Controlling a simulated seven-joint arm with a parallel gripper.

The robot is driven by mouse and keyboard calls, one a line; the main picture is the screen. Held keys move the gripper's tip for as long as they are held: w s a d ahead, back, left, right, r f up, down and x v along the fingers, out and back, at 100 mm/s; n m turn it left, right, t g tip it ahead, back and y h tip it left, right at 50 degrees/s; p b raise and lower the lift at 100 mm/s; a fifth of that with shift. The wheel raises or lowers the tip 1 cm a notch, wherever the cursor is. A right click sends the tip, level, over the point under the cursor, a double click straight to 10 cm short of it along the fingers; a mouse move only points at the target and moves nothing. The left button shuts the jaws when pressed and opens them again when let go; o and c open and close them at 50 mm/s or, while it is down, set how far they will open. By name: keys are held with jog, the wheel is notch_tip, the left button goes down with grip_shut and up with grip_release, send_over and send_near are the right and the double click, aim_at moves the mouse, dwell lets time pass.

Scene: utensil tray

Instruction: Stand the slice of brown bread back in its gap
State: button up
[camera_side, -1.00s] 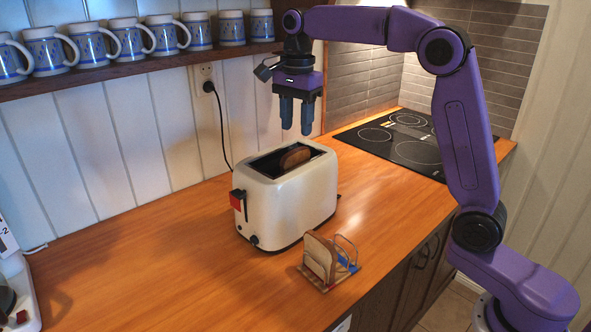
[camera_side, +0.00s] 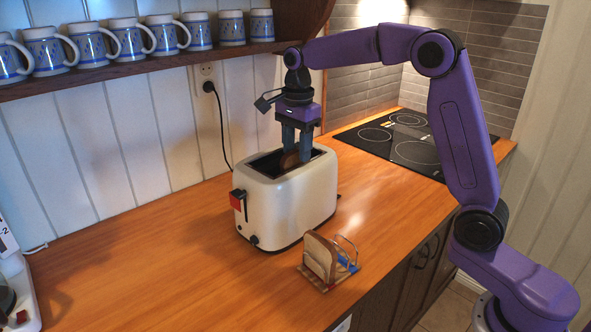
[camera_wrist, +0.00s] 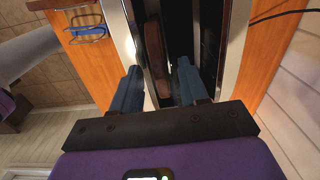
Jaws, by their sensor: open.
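The slice of brown bread (camera_side: 289,160) stands in a slot of the white toaster (camera_side: 285,205), its top edge showing above the opening. In the wrist view the brown slice (camera_wrist: 154,55) lies ahead, between the lines of the two fingers. My gripper (camera_side: 298,155) points down at the toaster opening, open, with its fingertips at about the height of the slice's top. In the wrist view the gripper (camera_wrist: 157,82) has nothing visibly clamped. A small wire rack (camera_side: 345,256) with a blue mark stands in front of the toaster, with pale bread (camera_side: 320,257) at its left end.
Several mugs (camera_side: 130,40) stand on a wall shelf (camera_side: 140,68) at upper left. A black cooktop (camera_side: 400,140) lies behind the toaster. A cord (camera_side: 222,125) hangs from the wall socket. The wooden counter (camera_side: 150,250) left of the toaster is clear.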

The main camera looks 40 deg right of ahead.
jog(key=shift+c, duration=0.2)
jog(key=c, duration=0.7)
jog(key=shift+r, duration=0.15)
